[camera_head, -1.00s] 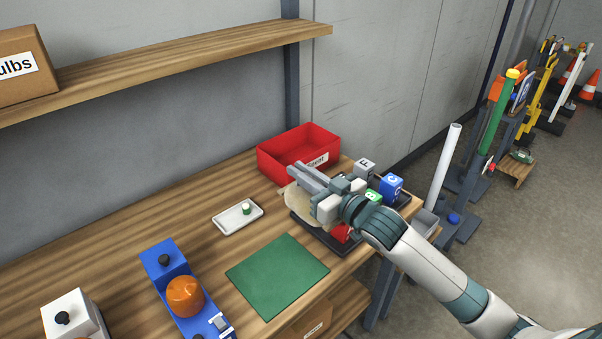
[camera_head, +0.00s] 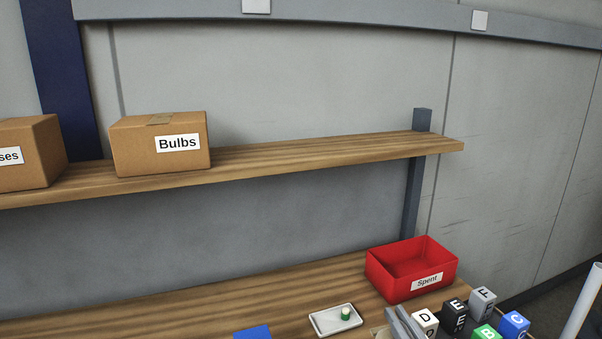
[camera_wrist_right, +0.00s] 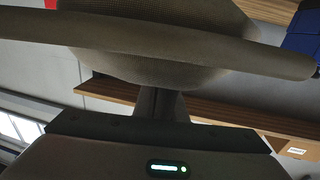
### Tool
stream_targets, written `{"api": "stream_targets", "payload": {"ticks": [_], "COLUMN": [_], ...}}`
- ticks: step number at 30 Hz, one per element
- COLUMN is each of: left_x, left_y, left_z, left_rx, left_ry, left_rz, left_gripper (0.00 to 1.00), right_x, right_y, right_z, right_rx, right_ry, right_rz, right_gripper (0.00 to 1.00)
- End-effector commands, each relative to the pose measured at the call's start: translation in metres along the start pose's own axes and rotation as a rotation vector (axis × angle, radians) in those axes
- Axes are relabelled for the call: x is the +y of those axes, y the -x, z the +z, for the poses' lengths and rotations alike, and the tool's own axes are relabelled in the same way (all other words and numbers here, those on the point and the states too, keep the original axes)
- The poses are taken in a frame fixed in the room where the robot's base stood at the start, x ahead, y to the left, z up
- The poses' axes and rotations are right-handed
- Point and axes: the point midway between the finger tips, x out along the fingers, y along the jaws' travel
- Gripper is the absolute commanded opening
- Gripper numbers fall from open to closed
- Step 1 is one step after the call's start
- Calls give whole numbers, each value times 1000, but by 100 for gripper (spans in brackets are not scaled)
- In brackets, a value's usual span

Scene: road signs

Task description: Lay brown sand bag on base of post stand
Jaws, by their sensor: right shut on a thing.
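The brown sand bag (camera_wrist_right: 150,55) fills the upper part of the right wrist view, with a long band across it. My right gripper (camera_wrist_right: 160,104) is shut on it. In the head view only the grey fingers of my right gripper (camera_head: 403,324) show at the bottom edge, with a sliver of the tan bag (camera_head: 379,333) beside them, above the bench. The base of the post stand is not in view; a white post (camera_head: 583,305) shows at the right edge, its foot cut off. My left gripper is out of view.
A red bin (camera_head: 390,285) labelled Spent stands on the bench. Several lettered blocks (camera_head: 514,324) sit right of my gripper. A white tray (camera_head: 322,326) holds a small green item. Cardboard boxes (camera_head: 150,150) stand on the shelf (camera_head: 300,162) above.

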Motion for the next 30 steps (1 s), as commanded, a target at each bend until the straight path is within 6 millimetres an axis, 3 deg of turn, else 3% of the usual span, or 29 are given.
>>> {"api": "stream_targets", "payload": {"ticks": [12,30], "left_x": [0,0], "left_y": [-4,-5], "left_z": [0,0], "left_rx": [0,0], "left_ry": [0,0], "left_rz": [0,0], "left_gripper": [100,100], "right_x": [-10,-10], "right_y": [45,52], "right_z": [0,1], "right_rx": [-1,-3], "right_ry": [-15,-15], "right_rz": [184,208], "right_gripper": [0,0]}}
